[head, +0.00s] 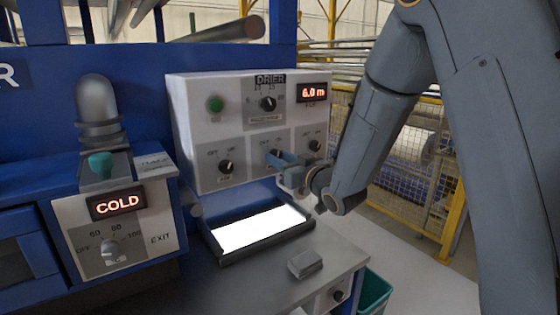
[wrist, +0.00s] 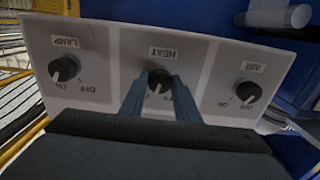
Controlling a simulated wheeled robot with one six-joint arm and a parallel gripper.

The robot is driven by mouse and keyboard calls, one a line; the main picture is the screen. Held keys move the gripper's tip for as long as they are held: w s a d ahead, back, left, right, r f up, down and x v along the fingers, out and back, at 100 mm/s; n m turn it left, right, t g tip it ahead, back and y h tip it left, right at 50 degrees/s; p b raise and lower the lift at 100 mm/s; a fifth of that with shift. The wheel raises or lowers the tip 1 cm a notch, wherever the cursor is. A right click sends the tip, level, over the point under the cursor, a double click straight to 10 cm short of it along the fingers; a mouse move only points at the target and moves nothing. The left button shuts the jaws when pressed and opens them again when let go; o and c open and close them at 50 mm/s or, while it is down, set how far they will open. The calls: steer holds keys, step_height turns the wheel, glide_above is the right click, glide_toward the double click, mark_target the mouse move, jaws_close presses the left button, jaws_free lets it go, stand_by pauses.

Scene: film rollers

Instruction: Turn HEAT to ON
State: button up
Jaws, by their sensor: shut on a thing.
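The HEAT knob (wrist: 159,82) is a dark round knob on the middle plate of the white DRIER panel (head: 182,108). My gripper (wrist: 160,92) is shut on this knob, with one blue finger on each side of it. In the head view my gripper (head: 279,160) reaches the panel from the right and covers most of the knob. In the wrist view the panel appears upside down. The fingers hide part of the OFF and ON marks and the knob's pointer, so I cannot tell its setting.
The LAMP knob (wrist: 65,69) and AIR knob (wrist: 246,91) sit close on either side. A lit tray (head: 216,254) lies below.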

steer(key=shift+m, duration=1.5)
steer(key=o, duration=1)
steer(key=shift+o, duration=0.2)
steer(key=b+v, duration=0.2)
steer(key=v, duration=0.5)
steer(key=shift+s+d+b, duration=0.25)
steer(key=shift+s+b, duration=0.05)
